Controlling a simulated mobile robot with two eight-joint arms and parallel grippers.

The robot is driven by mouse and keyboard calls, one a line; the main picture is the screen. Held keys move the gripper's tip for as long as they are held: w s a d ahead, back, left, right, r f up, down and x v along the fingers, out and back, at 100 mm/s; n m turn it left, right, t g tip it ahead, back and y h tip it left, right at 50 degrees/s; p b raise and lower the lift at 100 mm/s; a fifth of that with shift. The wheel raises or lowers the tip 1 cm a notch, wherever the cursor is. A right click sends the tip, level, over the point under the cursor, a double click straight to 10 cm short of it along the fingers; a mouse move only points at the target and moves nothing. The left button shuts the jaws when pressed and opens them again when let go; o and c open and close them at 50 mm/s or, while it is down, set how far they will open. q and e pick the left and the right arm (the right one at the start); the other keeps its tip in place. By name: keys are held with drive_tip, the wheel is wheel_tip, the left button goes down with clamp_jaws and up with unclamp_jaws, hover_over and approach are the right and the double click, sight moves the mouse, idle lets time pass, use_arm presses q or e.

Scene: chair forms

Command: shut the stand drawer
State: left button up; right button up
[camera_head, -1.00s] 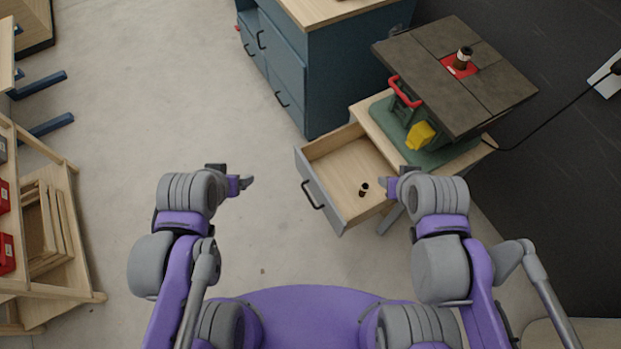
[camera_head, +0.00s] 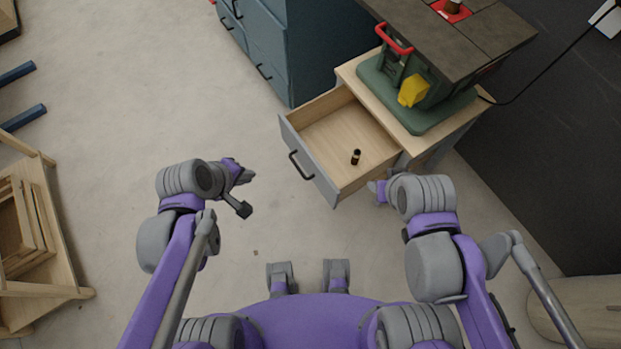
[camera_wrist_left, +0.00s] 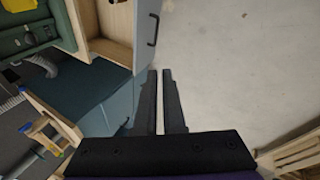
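The stand drawer (camera_head: 318,172) is pulled out of the wooden stand (camera_head: 437,138). Its grey front has a dark handle (camera_head: 301,166), and a small dark bottle (camera_head: 355,157) stands inside. The drawer front (camera_wrist_left: 146,32) and handle also show at the top of the left wrist view. My left gripper (camera_head: 243,177) is left of the drawer front, apart from it. Its two fingers (camera_wrist_left: 160,100) have a narrow gap between them and nothing in it. My right gripper (camera_head: 378,190) is near the drawer's right side; its fingers are mostly hidden and whether they touch it is unclear.
A green machine (camera_head: 425,112) with a dark top (camera_head: 475,45), a red handle and a yellow part stands on the stand. A blue cabinet (camera_head: 262,50) is behind the drawer. A wooden rack (camera_head: 40,235) is at left. The floor left of the drawer is clear.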

use_arm(q)
drive_tip(key=f+n+b, duration=0.1)
drive_tip(key=f, duration=0.1)
drive_tip(key=d+f+n+b, duration=0.1)
drive_tip(key=f, duration=0.1)
drive_tip(key=f+n+h, duration=0.1)
drive_tip(key=f, duration=0.1)
drive_tip(key=shift+w+d+f+n+b, duration=0.25)
drive_tip(key=shift+w+d+n+b, duration=0.05)
drive_tip(key=shift+w+d+b, duration=0.1)
clamp_jaws()
drive_tip(key=n+h+b, duration=0.4)
drive_tip(key=n+b, duration=0.7)
approach(319, 172)
drive_tip(key=x, duration=0.5)
drive_tip(key=shift+w+d+f, duration=0.1)
drive_tip(key=shift+d+f, duration=0.1)
drive_tip(key=shift+d, duration=0.15)
use_arm(e)
wheel_tip(319, 172, down, 19)
drive_tip(key=shift+r+g, duration=0.15)
drive_tip(key=shift+g, duration=0.25)
use_arm(q)
drive_tip(key=shift+d, duration=0.1)
